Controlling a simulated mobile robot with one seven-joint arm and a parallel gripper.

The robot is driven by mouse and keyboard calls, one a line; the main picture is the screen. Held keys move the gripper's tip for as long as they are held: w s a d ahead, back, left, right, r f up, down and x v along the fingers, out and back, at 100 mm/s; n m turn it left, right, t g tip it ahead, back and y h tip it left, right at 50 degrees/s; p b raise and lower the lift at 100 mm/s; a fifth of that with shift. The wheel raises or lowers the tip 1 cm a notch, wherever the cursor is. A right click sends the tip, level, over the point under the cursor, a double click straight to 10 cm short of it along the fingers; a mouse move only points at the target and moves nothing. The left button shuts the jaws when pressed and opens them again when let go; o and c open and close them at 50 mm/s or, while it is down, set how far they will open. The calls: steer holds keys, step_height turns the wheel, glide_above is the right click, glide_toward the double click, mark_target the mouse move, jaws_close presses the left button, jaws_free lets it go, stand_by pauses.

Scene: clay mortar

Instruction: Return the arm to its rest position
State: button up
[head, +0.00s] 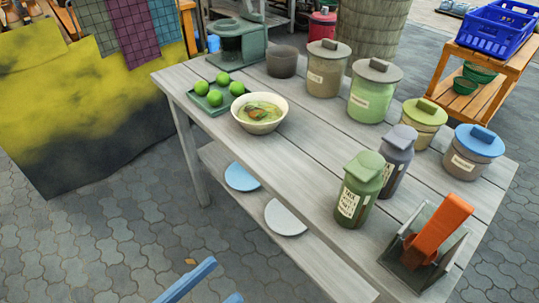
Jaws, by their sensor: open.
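My gripper and arm do not show clearly in the head view. Blue bars (188,281) poke in at the bottom edge, and I cannot tell what they belong to. A wooden table (330,150) runs diagonally across the view. On it stand a dark, cup-shaped clay vessel (282,63) and a cream bowl (260,126) of soup with greens. A green square tray (199,104) holds several green round fruits (215,97).
Lidded jars (374,90) line the table's far right side, with two bottles (361,188) nearer. A grey holder with an orange piece (439,230) stands at the right corner. Plates (286,216) lie on the lower shelf. Paved floor (90,250) is open at front left.

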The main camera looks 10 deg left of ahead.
steer(key=w+d+r+n+y, duration=0.1)
steer(key=w+d+r+y, duration=0.15)
steer(key=w, duration=0.35)
steer(key=w+d+r+y, duration=0.1)
steer(key=w+r+y, duration=0.1)
steer(key=w+r, duration=0.3)
steer(key=w+d+r+n+y, duration=0.1)
steer(key=w+r+y, duration=0.1)
steer(key=w, duration=0.5)
step_height(320, 180, up, 9)
steer(key=w+d+n+t+y, duration=0.1)
steer(key=w+d+t+y, duration=0.1)
steer(key=w, duration=0.1)
steer(key=s+d+r+n+t+y, duration=0.2)
steer(key=s+d+r+t, duration=0.3)
steer(key=r, duration=0.7)
steer(key=s+d+r+n+t+y, duration=0.15)
steer(key=s+r+t, duration=0.35)
steer(key=r, duration=0.7)
step_height(320, 180, up, 27)
steer(key=a+g+p, duration=0.1)
steer(key=p, duration=2.7)
steer(key=shift+s+g+y, duration=0.2)
steer(key=shift+g+y, duration=0.1)
steer(key=shift+y, duration=0.1)
steer(key=shift+a, duration=0.1)
